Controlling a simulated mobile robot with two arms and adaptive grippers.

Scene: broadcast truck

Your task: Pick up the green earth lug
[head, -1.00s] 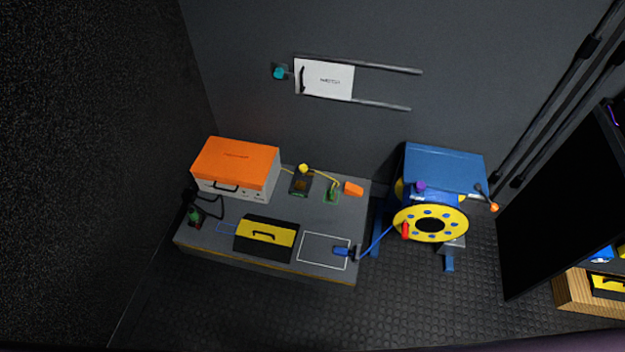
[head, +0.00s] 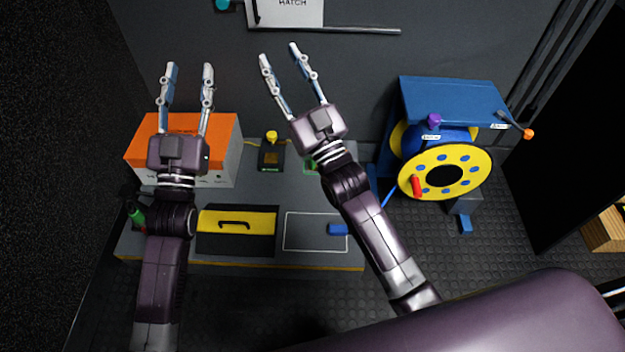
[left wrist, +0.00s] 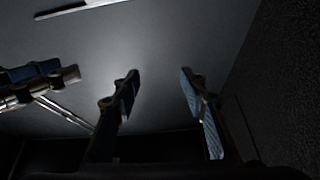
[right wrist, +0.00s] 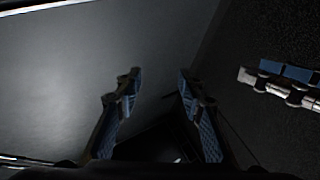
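The green earth lug (head: 137,216) appears to be the small green piece on a dark base at the left end of the bench, just left of my left forearm, which may hide part of it. My left gripper (head: 189,68) is open and empty, raised over the orange-lidded case and well beyond the lug. My right gripper (head: 280,53) is open and empty, raised to the right of the left one. Both wrist views show spread fingers against the grey wall, with no lug in sight.
An orange-lidded case (head: 225,130) stands behind the lug. A blue and yellow cable reel (head: 444,175) stands at right.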

